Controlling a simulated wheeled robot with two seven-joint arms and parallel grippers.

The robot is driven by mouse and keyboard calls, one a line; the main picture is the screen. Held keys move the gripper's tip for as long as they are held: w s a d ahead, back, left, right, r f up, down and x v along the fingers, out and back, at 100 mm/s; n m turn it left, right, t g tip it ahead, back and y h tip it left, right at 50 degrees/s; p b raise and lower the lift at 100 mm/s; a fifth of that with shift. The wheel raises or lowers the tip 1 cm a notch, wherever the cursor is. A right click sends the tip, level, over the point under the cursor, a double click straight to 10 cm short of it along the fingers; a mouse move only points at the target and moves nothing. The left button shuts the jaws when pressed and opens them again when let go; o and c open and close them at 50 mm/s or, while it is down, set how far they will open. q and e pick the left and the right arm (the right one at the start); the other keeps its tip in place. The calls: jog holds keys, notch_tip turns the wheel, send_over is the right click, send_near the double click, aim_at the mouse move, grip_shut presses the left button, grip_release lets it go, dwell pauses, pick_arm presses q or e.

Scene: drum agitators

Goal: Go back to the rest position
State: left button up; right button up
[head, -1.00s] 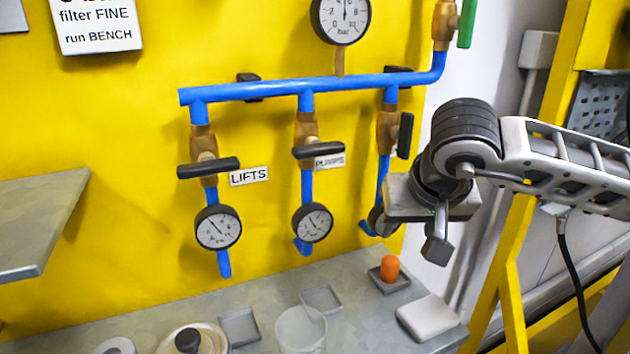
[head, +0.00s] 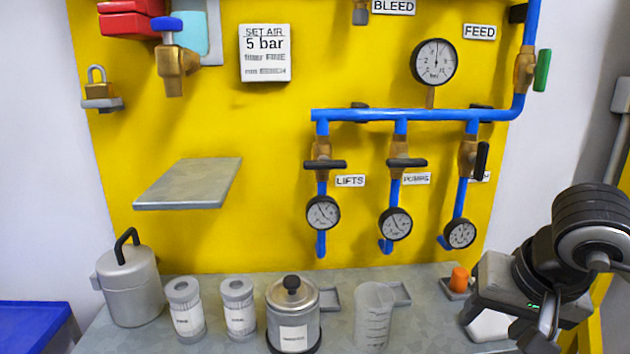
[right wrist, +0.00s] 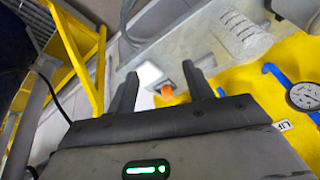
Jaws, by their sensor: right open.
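My right gripper (head: 543,330) is at the lower right of the head view, in front of the right end of the bench. In the right wrist view its two dark fingers (right wrist: 160,88) stand wide apart with nothing between them touching either one. Past the fingertips, an orange plug (right wrist: 166,91) and a white pad (right wrist: 149,75) show on the bench below. In the head view the orange plug (head: 459,279) stands just left of the gripper, and the white pad (head: 488,326) is partly hidden behind it. My left gripper is in neither view.
The grey bench (head: 440,320) holds a lidded pot (head: 130,285), two labelled jars (head: 186,310), a knobbed canister (head: 293,315) and a clear beaker (head: 374,315). A grey shelf (head: 188,184) juts from the yellow panel. Blue pipes (head: 400,114) with valves and gauges (head: 322,212) are behind.

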jog(key=s+a+f+m+g+y, duration=0.1)
jog(key=s+a+m+g+y, duration=0.3)
jog(key=a, duration=0.6)
jog(key=s+a+f+m+g+y, duration=0.1)
jog(key=s+a+f+g+y, duration=0.1)
jog(key=s+a+y, duration=0.6)
jog(key=w+a+r+m+t+y, duration=0.2)
jog(key=a+r+m+y, duration=0.6)
jog(key=m, duration=0.6)
jog(key=w+d+f+m+t+h, duration=0.4)
jog(key=d+f+m+t+h, duration=0.25)
jog(key=m, duration=1.05)
jog(key=w+d+f+m+t+h, duration=0.45)
jog(key=f+m+t, duration=0.4)
jog(key=m, duration=0.85)
jog(key=s+d+f+m+g+h, duration=0.2)
jog(key=s+f+m, duration=0.3)
jog(key=f, duration=0.3)
jog(key=s+d+f+m+g+h, duration=0.3)
jog(key=s+f+m+h, duration=0.1)
jog(key=f+m, duration=0.4)
jog(key=shift+s+d+f, duration=0.3)
jog(key=shift+s+f, duration=0.1)
jog(key=shift+s, duration=0.15)
